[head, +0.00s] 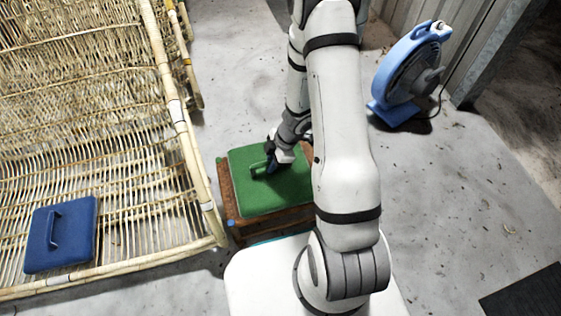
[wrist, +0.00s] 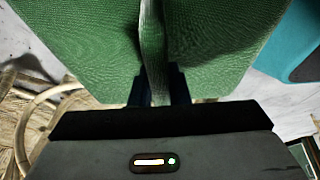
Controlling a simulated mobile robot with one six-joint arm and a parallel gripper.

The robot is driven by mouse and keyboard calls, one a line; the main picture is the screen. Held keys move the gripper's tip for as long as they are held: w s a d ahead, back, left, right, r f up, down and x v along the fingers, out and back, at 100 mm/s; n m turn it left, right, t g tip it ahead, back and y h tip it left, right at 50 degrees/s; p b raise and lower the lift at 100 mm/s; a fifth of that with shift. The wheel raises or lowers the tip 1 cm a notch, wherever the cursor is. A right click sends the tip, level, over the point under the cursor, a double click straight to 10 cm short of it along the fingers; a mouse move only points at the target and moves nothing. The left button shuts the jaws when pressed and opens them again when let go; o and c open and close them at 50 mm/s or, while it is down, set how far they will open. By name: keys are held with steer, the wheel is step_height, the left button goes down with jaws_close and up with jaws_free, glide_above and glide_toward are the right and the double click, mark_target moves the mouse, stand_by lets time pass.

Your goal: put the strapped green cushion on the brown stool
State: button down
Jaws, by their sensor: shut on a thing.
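The green cushion (head: 262,192) is in the middle of the head view, over the brown stool (head: 232,222). The stool's brown edges show along the cushion's left and front sides. I cannot tell whether the cushion rests on the stool or hangs just above it. My gripper (head: 271,168) is shut on the cushion's green strap (head: 258,166). In the wrist view the strap (wrist: 153,50) runs between the two dark fingers (wrist: 157,88), with the cushion (wrist: 75,40) spread behind. My arm hides the cushion's right side in the head view.
A rattan frame (head: 170,95) fills the left, with a blue strapped cushion (head: 75,245) on its slats. A blue fan (head: 408,75) stands at the upper right by a corrugated wall. A dark mat (head: 525,298) lies at lower right. The concrete floor right of my arm is mostly clear.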

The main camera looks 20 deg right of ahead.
steer(key=shift+f, duration=0.15)
steer(key=c, duration=1.4)
jaws_free()
